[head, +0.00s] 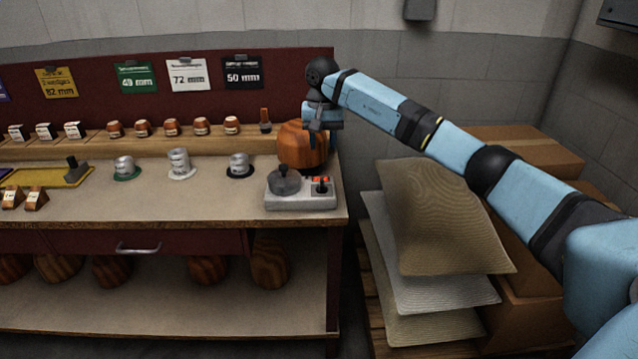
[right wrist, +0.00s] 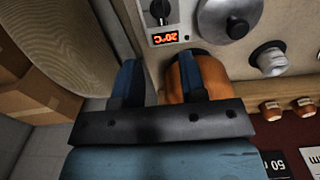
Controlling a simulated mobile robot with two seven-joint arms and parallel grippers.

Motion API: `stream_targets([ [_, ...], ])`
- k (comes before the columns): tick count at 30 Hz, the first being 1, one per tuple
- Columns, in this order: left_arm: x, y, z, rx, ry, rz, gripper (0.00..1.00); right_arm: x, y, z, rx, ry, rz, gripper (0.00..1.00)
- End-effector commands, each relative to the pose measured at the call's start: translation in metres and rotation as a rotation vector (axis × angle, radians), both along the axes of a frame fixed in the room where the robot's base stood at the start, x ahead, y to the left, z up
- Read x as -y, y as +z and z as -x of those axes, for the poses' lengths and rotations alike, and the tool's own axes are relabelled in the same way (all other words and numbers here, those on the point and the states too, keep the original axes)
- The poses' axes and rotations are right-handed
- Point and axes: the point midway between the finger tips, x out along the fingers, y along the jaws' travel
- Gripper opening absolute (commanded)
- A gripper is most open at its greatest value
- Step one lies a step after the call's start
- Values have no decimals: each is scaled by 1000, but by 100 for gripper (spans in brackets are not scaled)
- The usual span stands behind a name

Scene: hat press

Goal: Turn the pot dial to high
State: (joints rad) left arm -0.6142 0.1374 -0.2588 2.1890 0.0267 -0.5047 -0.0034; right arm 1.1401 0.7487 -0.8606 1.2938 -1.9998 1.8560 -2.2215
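A light-grey unit (head: 300,201) stands at the bench's front right corner. It carries a dark grey, round, lidded pot (head: 284,184), a black dial (head: 320,188) and a red lit display (head: 321,179). In the right wrist view the dial (right wrist: 160,9) is at the top, beside the display (right wrist: 165,38), which reads 20°C upside down, and the pot (right wrist: 229,14). My right gripper (head: 322,132) points down above and behind the unit, by a large wooden block (head: 298,150). Its blue fingers (right wrist: 160,78) are apart with nothing held. My left gripper is not in view.
The wooden block (right wrist: 182,90) is close to one right finger. Grey spools (head: 179,162) stand left of the unit. Small wooden blocks (head: 172,127) line the back shelf. Felt sheets (head: 440,225) and cardboard boxes (head: 525,146) stand right of the bench. The bench front is mostly clear.

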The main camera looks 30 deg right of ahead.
Motion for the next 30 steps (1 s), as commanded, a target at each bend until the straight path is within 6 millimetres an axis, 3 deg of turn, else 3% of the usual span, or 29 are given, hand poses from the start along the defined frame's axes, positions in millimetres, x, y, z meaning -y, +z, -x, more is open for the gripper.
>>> stream_targets([
  [9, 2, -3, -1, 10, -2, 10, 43, -1, -71, 0, -2, 0, -3, 38],
  [15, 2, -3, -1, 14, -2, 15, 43, -1, -102, 0, 0, 0, -4, 38],
  [21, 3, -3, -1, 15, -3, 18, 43, -1, -114, 0, 1, 0, -3, 38],
  [29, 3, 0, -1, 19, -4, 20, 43, -1, -115, 0, 2, 0, -3, 38],
  [30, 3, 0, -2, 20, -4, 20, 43, -1, -115, 0, 2, 0, -3, 34],
])
